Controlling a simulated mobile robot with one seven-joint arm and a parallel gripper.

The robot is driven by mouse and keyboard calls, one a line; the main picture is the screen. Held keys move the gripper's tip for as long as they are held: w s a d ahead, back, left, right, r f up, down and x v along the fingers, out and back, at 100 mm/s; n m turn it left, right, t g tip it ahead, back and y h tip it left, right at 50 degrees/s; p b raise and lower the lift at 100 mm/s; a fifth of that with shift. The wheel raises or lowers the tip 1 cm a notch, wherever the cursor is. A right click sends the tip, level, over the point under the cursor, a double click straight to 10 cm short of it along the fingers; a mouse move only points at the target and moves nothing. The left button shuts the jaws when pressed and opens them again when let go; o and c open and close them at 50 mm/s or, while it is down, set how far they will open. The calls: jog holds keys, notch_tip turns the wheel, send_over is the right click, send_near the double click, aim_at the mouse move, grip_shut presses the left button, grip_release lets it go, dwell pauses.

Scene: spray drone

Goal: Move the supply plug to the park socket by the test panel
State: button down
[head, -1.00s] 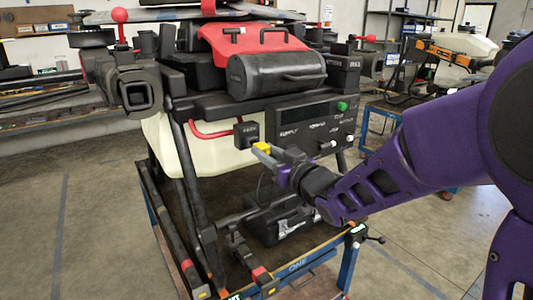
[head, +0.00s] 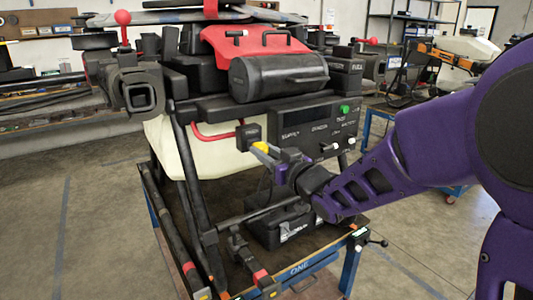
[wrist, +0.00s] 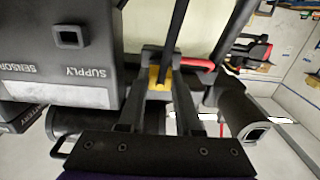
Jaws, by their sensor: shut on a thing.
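The supply plug shows as a small yellow body (head: 260,147) between my fingertips, and it also shows in the wrist view (wrist: 160,78). My gripper (head: 262,150) is shut on it, in front of the drone's dark test panel (head: 320,120). A black cable (wrist: 177,35) runs past the plug. The park socket looks to be the black block (head: 249,132) left of the panel, just behind the plug. Whether plug and block touch cannot be told. The supply socket (wrist: 70,37) is an empty square hole above its SUPPLY label in the wrist view.
A red hose (head: 212,136) curves past the pale tank (head: 185,150) left of the block. A black case (head: 280,222) lies on the blue-framed stand (head: 310,262) below. The drone's dark legs (head: 190,185) stand left of my gripper.

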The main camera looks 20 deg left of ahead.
jog(key=shift+w+a, duration=0.25)
jog(key=shift+a, duration=0.1)
jog(key=c, duration=0.5)
grip_release()
jog(key=shift+d, duration=0.1)
